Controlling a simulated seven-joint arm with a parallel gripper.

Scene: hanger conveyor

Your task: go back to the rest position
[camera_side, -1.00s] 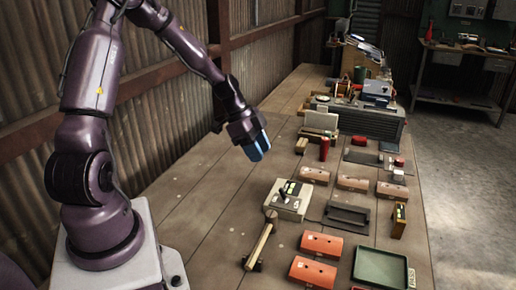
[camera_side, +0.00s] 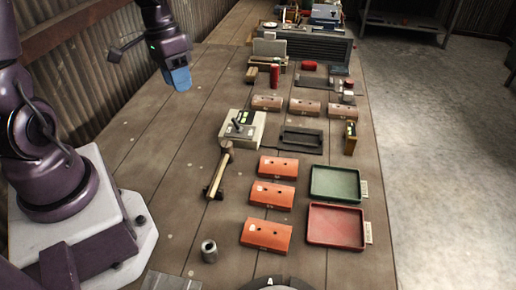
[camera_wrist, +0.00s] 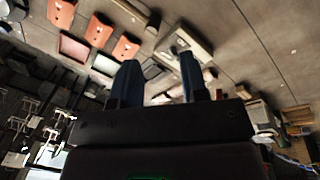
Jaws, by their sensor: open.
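My gripper (camera_side: 179,80) hangs in the air over the left side of the wooden table, with blue fingertips pointing down. In the wrist view its two blue fingers (camera_wrist: 160,80) stand apart with nothing between them. A grey control box with a lever (camera_side: 243,130) lies to the right of and below the gripper in the side view. It also shows in the wrist view (camera_wrist: 183,45), beyond the fingers. The gripper touches nothing.
Orange blocks (camera_side: 267,233), a hammer-like tool (camera_side: 218,172), a green tray (camera_side: 335,183), a red tray (camera_side: 335,226) and a dark tray (camera_side: 302,139) lie on the table (camera_side: 150,170). A red cylinder (camera_side: 275,75) stands farther back. The table's left side is mostly clear.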

